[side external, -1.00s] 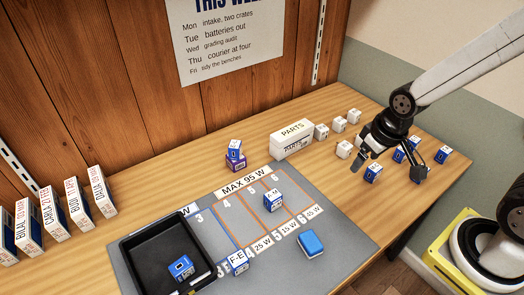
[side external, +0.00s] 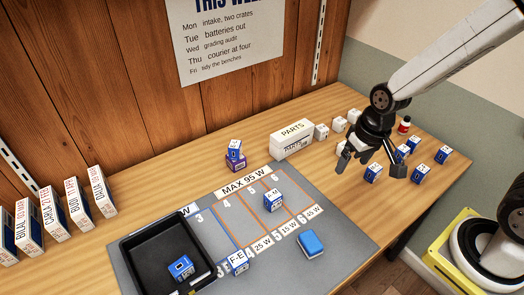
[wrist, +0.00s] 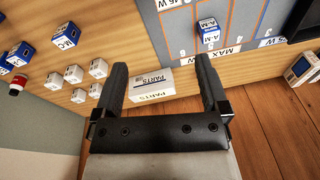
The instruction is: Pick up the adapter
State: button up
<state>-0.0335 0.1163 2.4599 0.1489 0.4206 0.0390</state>
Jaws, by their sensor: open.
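No single thing is plainly marked as the adapter; the candidates are small blocks. Several blue ones with white labelled faces, such as this blue block (side external: 373,173), stand at the right of the bench. A blue A-M block (side external: 273,201) is on the grey mat and also shows in the wrist view (wrist: 208,32). My gripper (side external: 368,168) is open and empty above the bench, between the PARTS box and the blue group.
A black tray (side external: 132,250) on the mat (side external: 345,238) holds a blue block. An F-E block (side external: 238,262) and a blue item (side external: 311,243) lie on the mat.

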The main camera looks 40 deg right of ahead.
jog(key=w+a+f+m+g+y, duration=0.2)
jog(key=w+a+f+m+y, duration=0.15)
jog(key=a, duration=0.35)
jog(key=w+a+f+m+g+y, duration=0.1)
jog(key=w+a+f+m+y, duration=0.2)
jog(key=a, duration=0.4)
jog(key=m+y, duration=0.6)
jog(key=m, duration=0.2)
send_near(189, 259)
jog(key=shift+w+a+f, duration=0.15)
jog(key=shift+a+f, duration=0.55)
jog(key=shift+a, duration=0.2)
jog(key=shift+x, duration=1.3)
jog(key=shift+a, duration=0.1)
jog(key=shift+s+x, duration=0.2)
jog(key=shift+x, duration=2.35)
jog(key=shift+r, duration=0.1)
grip_shut()
